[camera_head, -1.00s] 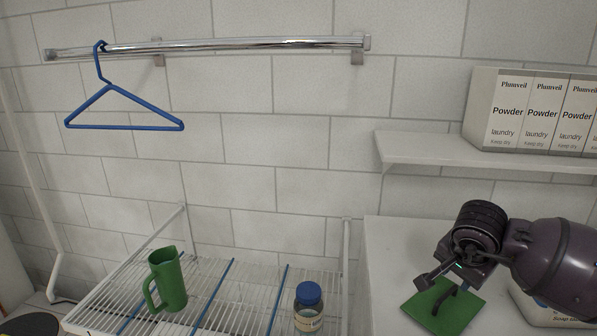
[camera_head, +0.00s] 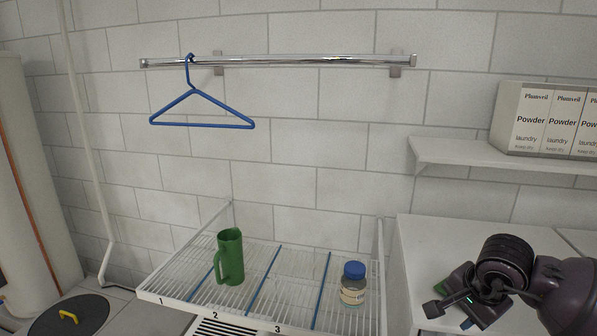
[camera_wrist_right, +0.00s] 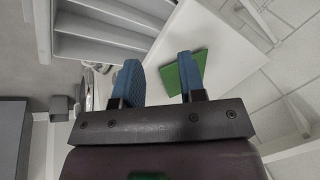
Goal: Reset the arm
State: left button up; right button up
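My right gripper (camera_head: 452,308) shows at the lower right of the head view, over the white counter top. In the right wrist view its two blue fingers (camera_wrist_right: 160,82) stand apart with nothing held between them. A green flat pad (camera_wrist_right: 183,72) lies on the white top beyond the fingers, partly hidden by one finger. In the head view only bits of the pad (camera_head: 441,287) show around my gripper. My left gripper is in neither view.
A wire rack (camera_head: 183,274) holds a green jug (camera_head: 230,257) and a blue-capped jar (camera_head: 353,284). A blue hanger (camera_head: 201,123) hangs from a chrome rail (camera_head: 300,60). Powder boxes (camera_head: 535,122) stand on a wall shelf (camera_head: 470,154). A white tank (camera_head: 22,180) stands at left.

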jog(key=s+a+f+m+y, duration=0.1)
jog(key=s+a+m+y, duration=0.4)
jog(key=a+y, duration=0.8)
jog(key=s+a+r+m+t+y, duration=0.3)
jog(key=a+r+m, duration=0.2)
jog(key=m, duration=0.1)
jog(key=d+m+t+h, duration=0.5)
jog(key=m+t+h, duration=0.15)
jog(key=m, duration=0.65)
jog(key=d+m+t+h, duration=0.6)
jog(key=m+t, duration=0.1)
jog(key=m, duration=0.7)
jog(key=s+d+f+m+g+h, duration=0.4)
jog(key=d+f+m+g+h, duration=0.25)
jog(key=m, duration=0.45)
jog(key=s+a+f+m+g+y, duration=0.1)
jog(key=s+f+m+g, duration=0.5)
jog(key=s, duration=0.4)
jog(key=s+a+f+m+g+y, duration=0.1)
jog(key=s+f+m+g, duration=0.45)
jog(key=s+f, duration=0.4)
jog(key=w+f+n+t, duration=0.2)
jog(key=w+f+t, duration=0.5)
jog(key=t, duration=0.1)
jog(key=shift+w+a+f+y, duration=0.15)
jog(key=shift+w+y, duration=0.2)
jog(key=shift+y, duration=0.05)
